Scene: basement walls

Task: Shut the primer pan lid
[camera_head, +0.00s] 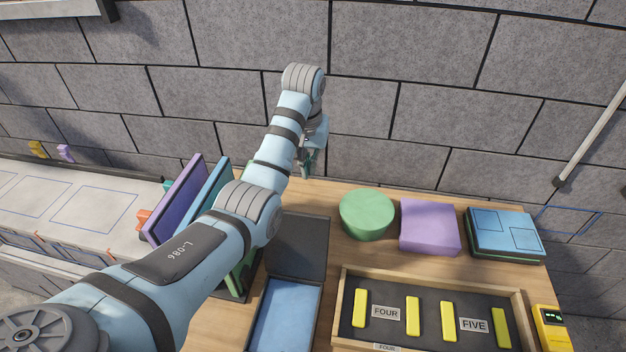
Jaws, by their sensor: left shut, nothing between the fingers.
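What looks like the primer pan (285,318) is a dark-rimmed pan with a blue inside, at the bottom centre of the head view. Its dark lid (299,247) stands open at the pan's far side, and the blue inside is uncovered. My left arm crosses in front of the lid's left part. My left gripper (307,168) is shut and empty, above the table's far edge and beyond the lid, apart from it. My right gripper is not in view.
Upright purple (176,200) and blue panels stand left of the pan. A green round block (366,215), a purple block (429,227) and a blue stack (505,235) stand to the right. A wooden tray (435,277) holds yellow bars. A block wall rises behind.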

